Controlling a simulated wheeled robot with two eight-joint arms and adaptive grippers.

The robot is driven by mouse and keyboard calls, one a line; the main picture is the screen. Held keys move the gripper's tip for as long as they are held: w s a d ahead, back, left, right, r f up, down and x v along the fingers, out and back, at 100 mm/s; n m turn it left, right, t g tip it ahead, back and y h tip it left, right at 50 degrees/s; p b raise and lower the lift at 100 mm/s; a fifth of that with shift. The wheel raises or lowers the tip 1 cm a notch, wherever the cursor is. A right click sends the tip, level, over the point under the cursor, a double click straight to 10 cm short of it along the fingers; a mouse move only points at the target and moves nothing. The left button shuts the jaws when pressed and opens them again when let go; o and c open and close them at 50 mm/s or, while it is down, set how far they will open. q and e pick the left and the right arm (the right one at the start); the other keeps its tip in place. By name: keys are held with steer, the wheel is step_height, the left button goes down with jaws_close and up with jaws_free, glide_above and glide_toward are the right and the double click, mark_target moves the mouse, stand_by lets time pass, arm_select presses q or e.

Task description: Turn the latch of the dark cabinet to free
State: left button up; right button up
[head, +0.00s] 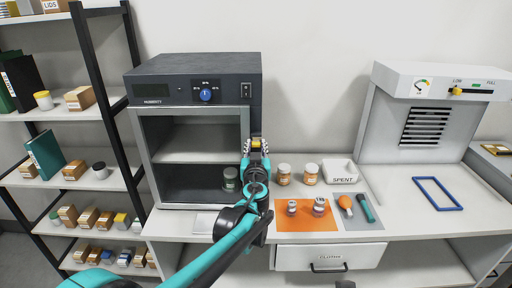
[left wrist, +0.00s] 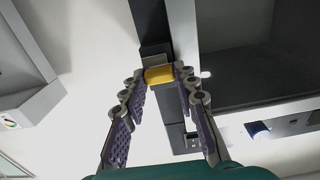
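The dark cabinet (head: 190,66) stands on the counter, with a grey-framed front through which its shelf shows. Its yellow latch (head: 256,142) is at the right edge of the front. In the left wrist view the latch (left wrist: 158,75) lies crosswise on a dark mount. My left gripper (head: 256,150) reaches up to the latch. In the left wrist view the fingertips (left wrist: 160,76) stand apart, one on each side of the latch. Whether they touch it is hard to tell. My right gripper is not in view.
A jar (head: 231,178) stands inside the cabinet. Right of my arm are two jars (head: 297,175), a SPENT tray (head: 342,172), an orange mat (head: 306,223) and a grey mat (head: 362,221) with tools. A shelf rack is at left. A vented unit (head: 424,125) stands at right.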

arm_select(q)
jaws_close()
steer(key=shift+m, duration=0.3)
steer(key=m+p, duration=0.1)
steer(key=m, duration=0.2)
steer(key=m+p, duration=0.1)
steer(key=m, duration=0.4)
steer(key=shift+d, duration=0.1)
steer(key=m+p, duration=0.1)
steer(key=m, duration=0.8)
steer(key=shift+f+p, duration=0.15)
steer(key=shift+p, duration=0.2)
steer(key=shift+m, duration=0.3)
